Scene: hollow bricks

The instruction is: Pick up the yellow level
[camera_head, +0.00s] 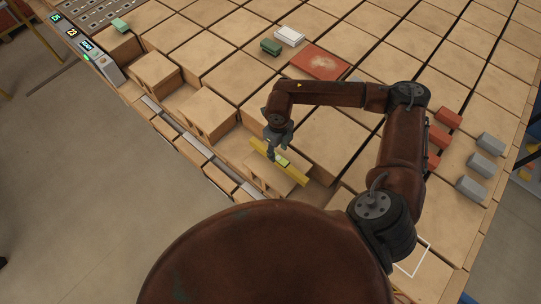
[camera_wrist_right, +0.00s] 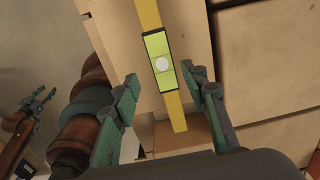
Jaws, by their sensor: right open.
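The yellow level (camera_head: 293,172) lies across the top of a tan block near the work area's front edge. In the right wrist view the yellow level (camera_wrist_right: 150,16) runs lengthwise between the fingers, with a green vial window and a pale round spot at its middle. My right gripper (camera_head: 273,157) is just above the level near its middle. Its fingers (camera_wrist_right: 160,76) are open, one on each side of the level, with gaps to it. A second gripper, which looks like my left (camera_wrist_right: 40,99), shows at the wrist view's left edge with its fingers apart.
Tan blocks fill the surface, with recesses near the front edge. A reddish slab (camera_head: 320,62), a white box (camera_head: 289,36) and a green block (camera_head: 270,47) lie behind my right arm. Red bricks (camera_head: 448,117) and grey bricks (camera_head: 491,143) sit at right.

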